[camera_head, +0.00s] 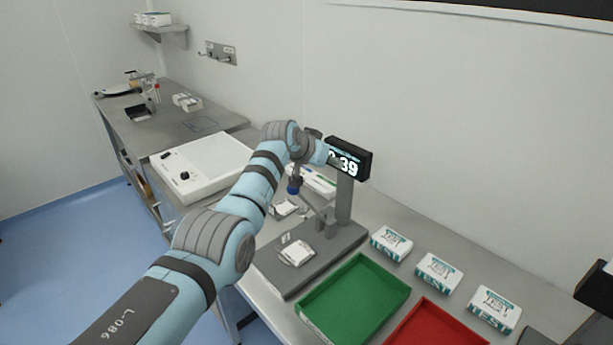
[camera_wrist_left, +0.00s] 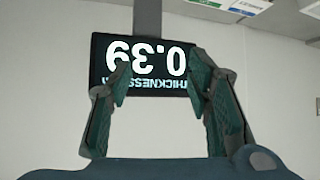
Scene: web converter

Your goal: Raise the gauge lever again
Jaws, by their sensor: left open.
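The thickness gauge has a grey base (camera_head: 335,245), a grey post (camera_head: 345,205) and a black display (camera_head: 365,160) showing 0.39 in the head view. The display appears upside down in the wrist view (camera_wrist_left: 140,62). What looks like the gauge lever, a thin arm with a blue knob (camera_head: 294,187), slants up left from the post. A white packet (camera_head: 297,252) lies on the base. My left gripper (camera_wrist_left: 160,72) is open and empty, its fingers spread before the display; in the head view its fingertips are hard to make out beside the display. My right gripper is not identifiable.
A green tray (camera_head: 355,297) and a red tray (camera_head: 437,325) lie right of the gauge. Three white test boxes (camera_head: 391,244) stand behind them. A white flat device (camera_head: 203,165) is on the left. A dark object (camera_head: 597,284) cuts in at the right edge.

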